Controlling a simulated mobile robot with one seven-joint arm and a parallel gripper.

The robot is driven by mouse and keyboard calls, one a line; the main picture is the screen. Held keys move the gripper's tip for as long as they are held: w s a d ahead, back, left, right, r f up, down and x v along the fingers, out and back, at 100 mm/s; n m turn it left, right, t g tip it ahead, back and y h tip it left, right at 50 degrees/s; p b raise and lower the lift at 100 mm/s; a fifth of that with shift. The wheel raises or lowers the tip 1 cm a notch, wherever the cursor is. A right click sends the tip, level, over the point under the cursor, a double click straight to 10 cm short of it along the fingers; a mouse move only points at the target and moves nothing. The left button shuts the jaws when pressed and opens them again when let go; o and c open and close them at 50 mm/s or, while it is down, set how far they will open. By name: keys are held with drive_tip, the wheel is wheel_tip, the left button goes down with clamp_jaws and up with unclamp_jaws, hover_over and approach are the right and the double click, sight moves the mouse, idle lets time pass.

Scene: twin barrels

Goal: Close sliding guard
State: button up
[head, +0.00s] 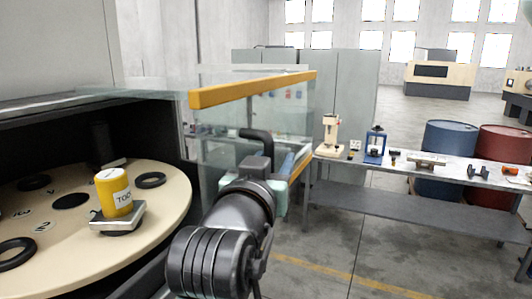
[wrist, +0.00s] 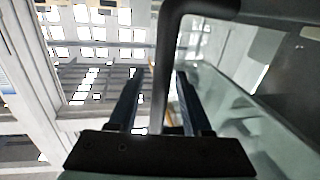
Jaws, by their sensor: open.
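The sliding guard (head: 235,157) is a clear panel with a yellow top rail (head: 250,88), standing at the right of the machine opening. The opening to its left is uncovered. A black bent handle (head: 259,134) is on the guard, and it also shows in the wrist view (wrist: 165,55). My gripper (head: 258,163) is at the handle. In the wrist view my gripper (wrist: 156,80) is open, with the handle's upright bar between its two fingers. I cannot tell whether either finger touches the bar. My arm hides the lower part of the guard.
Inside the machine, a beige turntable (head: 160,205) carries a yellow labelled cylinder (head: 114,192) on a grey block and several black rings. A bench (head: 400,170) with tools stands at the right, with a blue barrel (head: 450,140) and a red barrel (head: 500,147) behind it. Floor in front is clear.

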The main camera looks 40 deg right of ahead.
drive_tip(key=shift+w+d, duration=0.1)
clamp_jaws()
idle(1.4)
